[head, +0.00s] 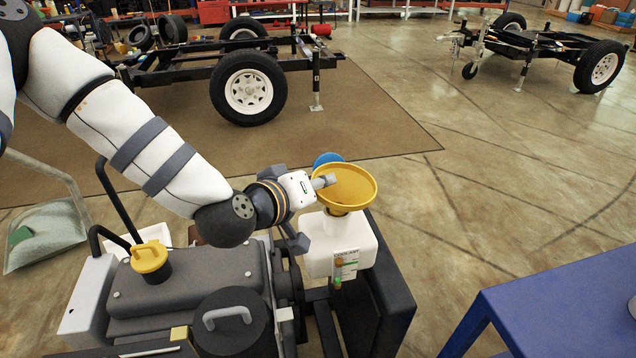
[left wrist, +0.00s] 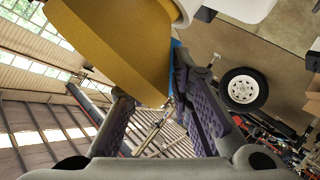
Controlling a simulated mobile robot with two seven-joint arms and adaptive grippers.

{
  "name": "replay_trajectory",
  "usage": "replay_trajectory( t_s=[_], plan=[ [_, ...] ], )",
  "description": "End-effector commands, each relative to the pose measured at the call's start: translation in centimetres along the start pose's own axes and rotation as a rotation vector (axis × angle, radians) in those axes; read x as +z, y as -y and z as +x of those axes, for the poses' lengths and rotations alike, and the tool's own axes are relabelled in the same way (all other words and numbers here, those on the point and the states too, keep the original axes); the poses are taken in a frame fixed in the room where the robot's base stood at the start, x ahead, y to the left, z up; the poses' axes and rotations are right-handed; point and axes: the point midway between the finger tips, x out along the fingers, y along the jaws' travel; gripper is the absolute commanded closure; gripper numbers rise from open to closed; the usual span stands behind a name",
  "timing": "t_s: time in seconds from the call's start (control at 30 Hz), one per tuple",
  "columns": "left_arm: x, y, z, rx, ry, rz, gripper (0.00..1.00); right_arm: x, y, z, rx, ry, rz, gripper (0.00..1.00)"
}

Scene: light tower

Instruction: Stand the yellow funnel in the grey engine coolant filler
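A blue cap (head: 328,159) shows behind the funnel rim. My left gripper (head: 300,210) is at the funnel's left side. In the left wrist view, its fingers (left wrist: 155,115) are spread apart, and the funnel's yellow wall (left wrist: 115,45) fills the upper middle, close to them. My right gripper is not in view.
The engine has a yellow cap (head: 149,257) and a black cap with a grey handle (head: 228,322). A blue table (head: 560,305) stands at the right. Wheeled trailer frames (head: 249,90) are at the back. The floor between is clear.

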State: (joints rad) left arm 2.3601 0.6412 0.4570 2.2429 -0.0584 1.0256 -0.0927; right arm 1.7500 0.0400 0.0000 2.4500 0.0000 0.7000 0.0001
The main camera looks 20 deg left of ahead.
Motion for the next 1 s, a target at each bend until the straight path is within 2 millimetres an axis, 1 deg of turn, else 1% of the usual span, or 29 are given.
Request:
replay_trajectory(
  t_s=[0.27, 0.33, 0.37, 0.6, 0.7, 0.8, 1.0],
  plan=[
    [0.0, 0.0, 0.0, 0.000, 0.001, 0.000, 0.68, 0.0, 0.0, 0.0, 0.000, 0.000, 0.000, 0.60],
    [-0.3, -0.2, -0.1, 0.001, -0.001, 0.000, 0.68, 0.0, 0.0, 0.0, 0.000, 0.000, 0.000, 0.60],
    [-0.5, -0.5, -0.3, 0.001, -0.001, 0.001, 0.68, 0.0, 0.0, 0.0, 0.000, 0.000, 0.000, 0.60],
    [-4.6, -4.0, -2.6, 0.005, -0.006, 0.003, 0.68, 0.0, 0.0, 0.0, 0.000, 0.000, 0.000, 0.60],
    [-5.9, -5.2, -3.5, 0.003, -0.004, 0.002, 0.68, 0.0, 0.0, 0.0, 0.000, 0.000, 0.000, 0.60],
    [-6.7, -5.8, -3.9, 0.001, -0.002, 0.001, 0.68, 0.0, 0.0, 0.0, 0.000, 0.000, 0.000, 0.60],
    [-6.9, -6.0, -4.1, 0.000, 0.002, 0.001, 0.68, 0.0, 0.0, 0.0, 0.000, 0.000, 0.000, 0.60]
  ],
)
